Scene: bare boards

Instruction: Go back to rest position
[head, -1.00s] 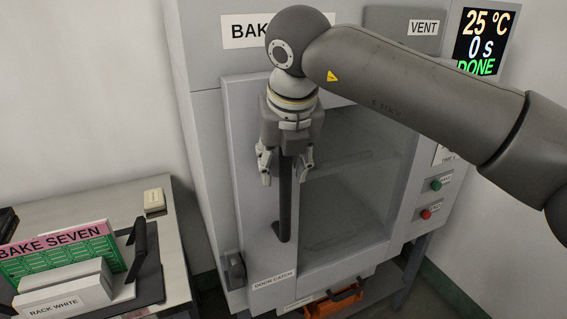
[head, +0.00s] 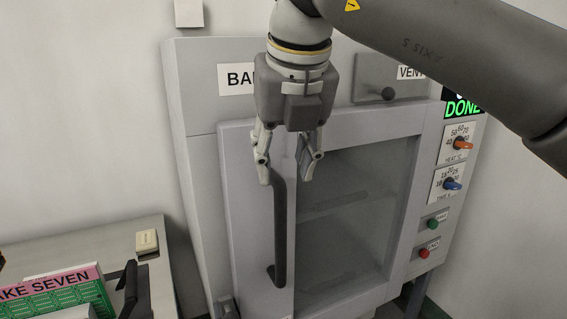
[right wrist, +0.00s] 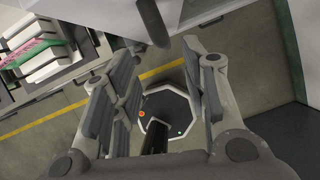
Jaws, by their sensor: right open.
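My right gripper (head: 287,172) is open and hangs with its fingers down in front of the oven door (head: 350,215). The black upright door handle (head: 280,235) runs down from between or just behind its fingers; I cannot tell whether they touch it. The door looks shut, and its glass shows shelves inside. In the right wrist view the two fingers (right wrist: 170,95) stand apart, with nothing gripped between their tips. My left gripper is not in view.
At the lower left a side table (head: 150,240) holds a pink and green "BAKE SEVEN" box (head: 55,295) and a black-handled thing (head: 132,290). The oven's right panel has knobs (head: 461,145) and red and green buttons (head: 423,253). A yellow line (right wrist: 50,115) crosses the floor.

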